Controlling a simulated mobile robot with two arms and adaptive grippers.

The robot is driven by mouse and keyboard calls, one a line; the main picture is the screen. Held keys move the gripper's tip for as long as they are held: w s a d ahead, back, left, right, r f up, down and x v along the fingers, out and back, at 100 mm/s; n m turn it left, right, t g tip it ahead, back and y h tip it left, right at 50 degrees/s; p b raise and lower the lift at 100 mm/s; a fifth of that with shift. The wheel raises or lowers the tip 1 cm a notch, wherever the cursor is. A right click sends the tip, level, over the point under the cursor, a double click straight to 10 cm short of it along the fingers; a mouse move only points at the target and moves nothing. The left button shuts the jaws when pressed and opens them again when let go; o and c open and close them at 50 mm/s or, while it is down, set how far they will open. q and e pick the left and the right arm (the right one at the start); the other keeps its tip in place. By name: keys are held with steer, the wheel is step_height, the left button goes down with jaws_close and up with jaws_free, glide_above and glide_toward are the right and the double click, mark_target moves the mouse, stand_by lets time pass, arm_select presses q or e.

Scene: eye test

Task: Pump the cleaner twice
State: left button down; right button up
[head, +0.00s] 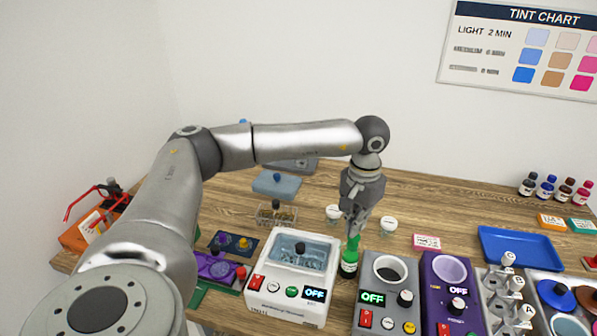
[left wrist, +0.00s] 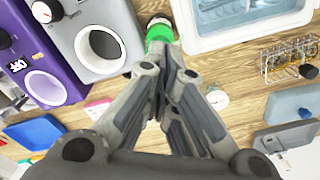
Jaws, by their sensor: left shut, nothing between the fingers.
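The bottle that looks like the cleaner (head: 348,268) stands upright on the wooden table, between a white machine and a grey one. My right gripper is not in view.
A white ultrasonic-type machine (head: 289,301) stands close left of the bottle. A grey machine (head: 370,316) and a purple one (head: 453,311) stand close right, both with round wells. Small white cups (head: 388,226) stand behind. A blue tray (head: 517,261) lies farther right.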

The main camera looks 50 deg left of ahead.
arm_select(q)
steer(key=shift+f+b, duration=1.2)
steer(key=shift+f, duration=0.4)
steer(key=shift+r, duration=0.1)
steer(key=shift+r+p, duration=0.95)
steer(key=shift+r, duration=0.65)
steer(key=shift+f, duration=0.15)
steer(key=shift+f+b, duration=1.35)
steer(key=shift+f, duration=0.15)
steer(key=shift+r+p, duration=0.9)
steer(key=shift+r, duration=0.75)
